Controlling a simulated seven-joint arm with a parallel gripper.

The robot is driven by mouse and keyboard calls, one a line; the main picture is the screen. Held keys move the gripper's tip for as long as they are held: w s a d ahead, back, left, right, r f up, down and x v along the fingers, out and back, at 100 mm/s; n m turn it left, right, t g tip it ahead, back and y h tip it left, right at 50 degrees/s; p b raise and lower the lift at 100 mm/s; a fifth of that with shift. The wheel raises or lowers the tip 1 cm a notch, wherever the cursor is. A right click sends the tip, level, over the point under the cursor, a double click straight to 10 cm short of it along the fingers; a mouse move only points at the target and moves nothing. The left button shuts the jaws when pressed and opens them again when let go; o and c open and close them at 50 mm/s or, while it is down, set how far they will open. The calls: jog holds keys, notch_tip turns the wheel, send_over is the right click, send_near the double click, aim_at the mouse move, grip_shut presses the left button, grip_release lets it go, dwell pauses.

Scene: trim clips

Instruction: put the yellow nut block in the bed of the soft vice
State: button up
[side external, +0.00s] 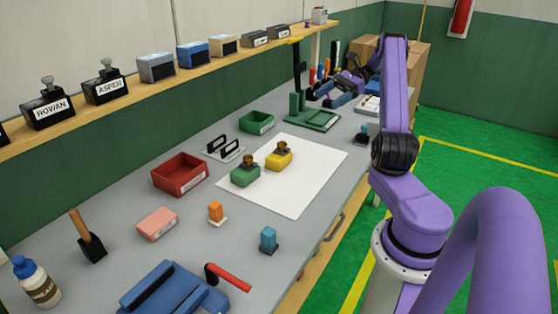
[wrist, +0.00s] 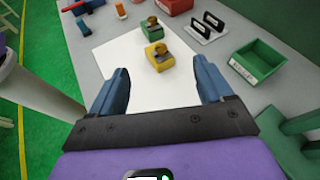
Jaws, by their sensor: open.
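The yellow nut block (side external: 280,161) sits on a white sheet with a brass-coloured nut on top. In the wrist view the yellow block (wrist: 158,58) shows beyond and between my fingertips, apart from them. A green nut block (side external: 245,176) of the same form stands close beside it. The soft vice (side external: 170,290) is blue with a red handle, at the near edge of the bench, partly cut off by the frame; its bed looks empty. My gripper (side external: 328,97) is open and empty, above the far end of the bench.
A red bin (side external: 180,174), a green bin (side external: 257,122) and a rack with two black handles (side external: 226,148) stand behind the blocks. Orange (side external: 216,212) and blue (side external: 268,239) small pieces and a pink block (side external: 158,223) lie between the sheet and the vice. The sheet's right part is clear.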

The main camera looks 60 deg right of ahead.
notch_tip(320, 180, down, 5)
send_near(286, 145)
jog(key=shift+w+a+f, duration=0.3)
jog(key=shift+w+f, duration=0.05)
jog(key=shift+w, duration=0.25)
jog(key=shift+w+a+f, duration=0.3)
jog(key=shift+w+a, duration=0.05)
jog(key=shift+w, duration=0.25)
jog(key=shift+f+x, duration=0.15)
jog(key=shift+x, duration=1.35)
jog(key=shift+f+x, duration=0.15)
jog(key=shift+x, duration=1.4)
jog(key=shift+s+d, duration=0.1)
jog(key=shift+s, duration=0.05)
jog(key=c, duration=1.4)
grip_shut()
